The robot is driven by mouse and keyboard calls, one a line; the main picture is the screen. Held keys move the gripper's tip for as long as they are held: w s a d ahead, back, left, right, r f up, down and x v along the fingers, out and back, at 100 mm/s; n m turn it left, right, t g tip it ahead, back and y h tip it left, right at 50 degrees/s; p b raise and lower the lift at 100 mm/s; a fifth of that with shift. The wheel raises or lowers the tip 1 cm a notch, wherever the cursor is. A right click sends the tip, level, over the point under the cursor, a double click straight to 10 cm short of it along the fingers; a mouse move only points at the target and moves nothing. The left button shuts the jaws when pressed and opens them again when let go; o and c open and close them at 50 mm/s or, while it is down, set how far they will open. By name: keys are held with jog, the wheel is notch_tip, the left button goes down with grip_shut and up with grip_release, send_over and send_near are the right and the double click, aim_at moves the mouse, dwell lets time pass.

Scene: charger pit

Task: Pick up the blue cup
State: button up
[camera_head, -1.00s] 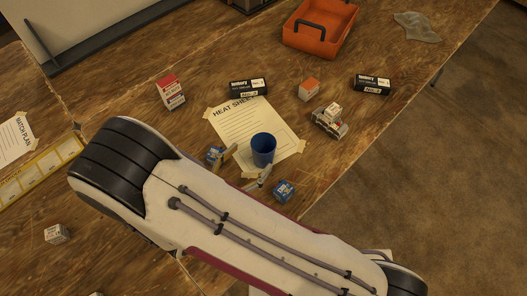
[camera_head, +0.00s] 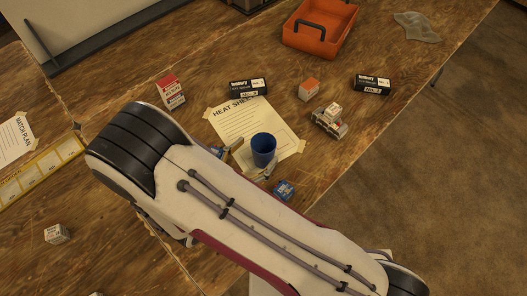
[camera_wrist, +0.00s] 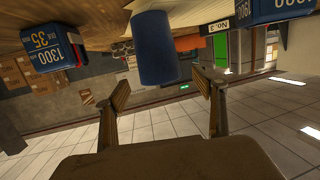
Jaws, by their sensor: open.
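The blue cup (camera_head: 263,150) stands upright on the lower right part of the heat sheet paper (camera_head: 236,128), on the wooden table. My gripper (camera_head: 249,160) is open beside the cup, with one finger showing on its left and one just below it. The arm hides the rest of the gripper in the head view. In the wrist view, the cup (camera_wrist: 155,50) hangs upside down in the picture, just past and between the two open fingertips (camera_wrist: 164,88). Contact between fingers and cup cannot be told.
A small blue box (camera_head: 284,190) stands close to the cup at the lower right. Another blue box (camera_wrist: 50,46) shows at left in the wrist view. Black boxes (camera_head: 248,88), a metal part (camera_head: 329,122) and an orange bin (camera_head: 320,27) lie farther back.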

aim_at(270, 139)
jog(key=shift+x, duration=2.3)
jog(key=shift+f, duration=0.15)
jog(key=c, duration=1.2)
